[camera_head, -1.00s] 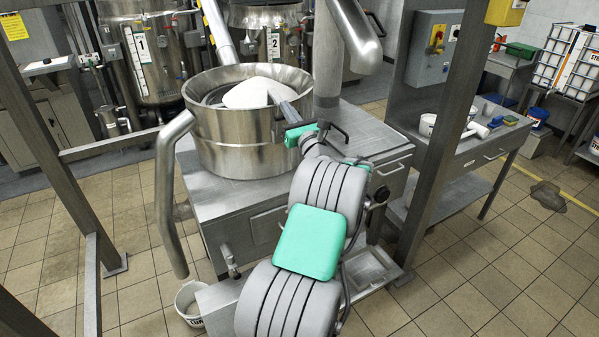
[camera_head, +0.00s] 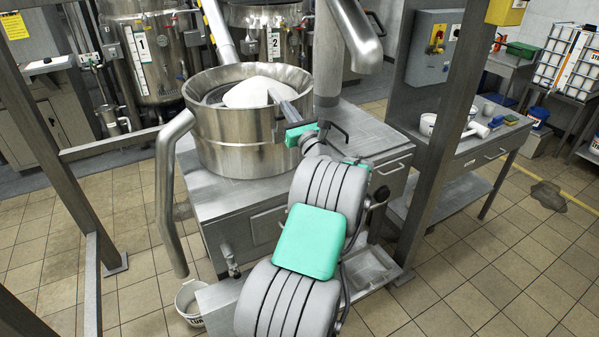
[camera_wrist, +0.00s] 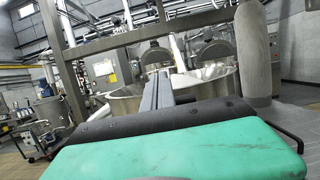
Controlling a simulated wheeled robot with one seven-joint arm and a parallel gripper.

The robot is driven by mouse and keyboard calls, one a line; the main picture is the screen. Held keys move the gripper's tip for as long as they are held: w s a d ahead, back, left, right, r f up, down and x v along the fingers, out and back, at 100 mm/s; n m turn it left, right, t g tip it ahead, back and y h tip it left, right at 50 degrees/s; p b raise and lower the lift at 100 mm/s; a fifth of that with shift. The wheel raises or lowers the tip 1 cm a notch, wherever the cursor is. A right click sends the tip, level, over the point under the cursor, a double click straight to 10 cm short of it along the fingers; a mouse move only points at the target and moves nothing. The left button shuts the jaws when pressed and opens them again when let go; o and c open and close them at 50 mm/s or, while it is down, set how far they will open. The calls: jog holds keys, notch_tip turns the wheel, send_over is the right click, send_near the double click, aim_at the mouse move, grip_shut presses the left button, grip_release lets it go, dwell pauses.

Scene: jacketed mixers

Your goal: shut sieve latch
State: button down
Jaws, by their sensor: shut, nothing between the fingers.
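The sieve is a round steel drum (camera_head: 232,140) on a steel cabinet, with a heap of white powder (camera_head: 250,93) inside its rim. My gripper (camera_head: 284,104) is at the drum's right side, shut and empty, its grey fingers reaching to the rim. In the wrist view my fingers (camera_wrist: 157,92) are together and point toward the drum (camera_wrist: 125,105). A dark bent handle (camera_head: 340,131) shows just right of my wrist; I cannot tell whether it is the latch. The part of the drum behind my gripper is hidden.
A steel post (camera_head: 440,140) stands right of my arm. A bent steel pipe (camera_head: 166,190) curves down on the left. A white bucket (camera_head: 188,302) stands on the floor below. A side table (camera_head: 480,148) holds small items at right. Open tiled floor lies at lower right.

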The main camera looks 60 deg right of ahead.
jog(key=s+a+r+b, duration=0.2)
jog(key=s+a+b, duration=0.2)
jog(key=s+a, duration=0.3)
jog(key=s, duration=0.3)
jog(key=shift+s+a, duration=0.2)
jog(key=shift+s, duration=0.2)
jog(key=shift+w, duration=0.1)
